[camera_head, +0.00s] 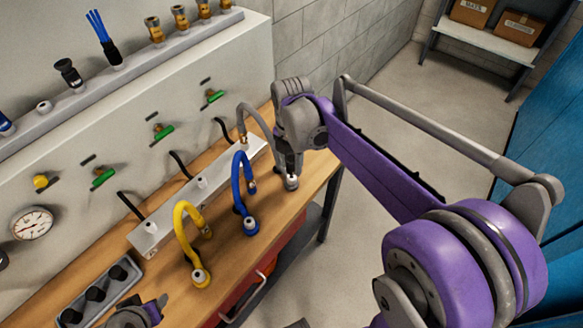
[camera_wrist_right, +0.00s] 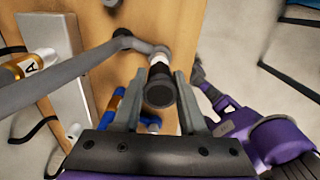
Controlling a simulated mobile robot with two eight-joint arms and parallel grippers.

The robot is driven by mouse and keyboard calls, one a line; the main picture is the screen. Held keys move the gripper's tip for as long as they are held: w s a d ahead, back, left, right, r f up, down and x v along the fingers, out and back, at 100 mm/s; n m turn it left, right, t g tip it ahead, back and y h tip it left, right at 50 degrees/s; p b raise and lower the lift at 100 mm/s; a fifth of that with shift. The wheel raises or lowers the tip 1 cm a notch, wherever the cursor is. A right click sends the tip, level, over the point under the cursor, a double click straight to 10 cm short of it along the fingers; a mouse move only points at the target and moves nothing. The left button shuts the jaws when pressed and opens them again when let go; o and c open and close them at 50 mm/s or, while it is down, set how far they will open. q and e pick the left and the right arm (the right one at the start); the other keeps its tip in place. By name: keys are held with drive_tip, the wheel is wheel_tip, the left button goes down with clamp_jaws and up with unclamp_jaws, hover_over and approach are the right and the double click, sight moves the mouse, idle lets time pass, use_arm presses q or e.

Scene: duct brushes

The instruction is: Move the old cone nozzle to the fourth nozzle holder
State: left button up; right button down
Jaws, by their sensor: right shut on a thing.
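My right gripper (camera_head: 289,166) is shut on the end piece of the grey hose (camera_head: 257,112), at the far end of the bench. In the right wrist view, the fingers (camera_wrist_right: 159,95) stand on either side of the black end piece (camera_wrist_right: 160,90). A metal tip (camera_head: 291,183) shows below the gripper. On the ledge stand a black flared nozzle (camera_head: 68,73), a blue brush (camera_head: 103,40) and several brass nozzles (camera_head: 154,30). A bare pale holder (camera_head: 44,106) is left of the black nozzle. My left gripper (camera_head: 132,316) shows only partly at the bottom edge; its fingers are unclear.
A yellow hose (camera_head: 181,222) and a blue hose (camera_head: 236,180) arch from the metal bracket (camera_head: 146,238) to the wooden bench (camera_head: 225,258). Green-handled valves (camera_head: 163,131) and a gauge (camera_head: 32,223) are on the panel. A grey block with black knobs (camera_head: 96,294) lies near.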

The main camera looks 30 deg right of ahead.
sight(292, 159)
use_arm(q)
drive_tip(key=shift+w+r+p, duration=0.25)
drive_tip(key=shift+r+p, duration=0.2)
drive_tip(key=shift+r, duration=0.2)
drive_tip(key=shift+w+r+p, duration=0.2)
drive_tip(key=shift+r+p, duration=0.2)
drive_tip(key=shift+r, duration=0.2)
use_arm(e)
drive_tip(key=shift+r, duration=1.7)
use_arm(q)
drive_tip(key=shift+s, duration=0.1)
use_arm(e)
drive_tip(key=shift+f, duration=0.1)
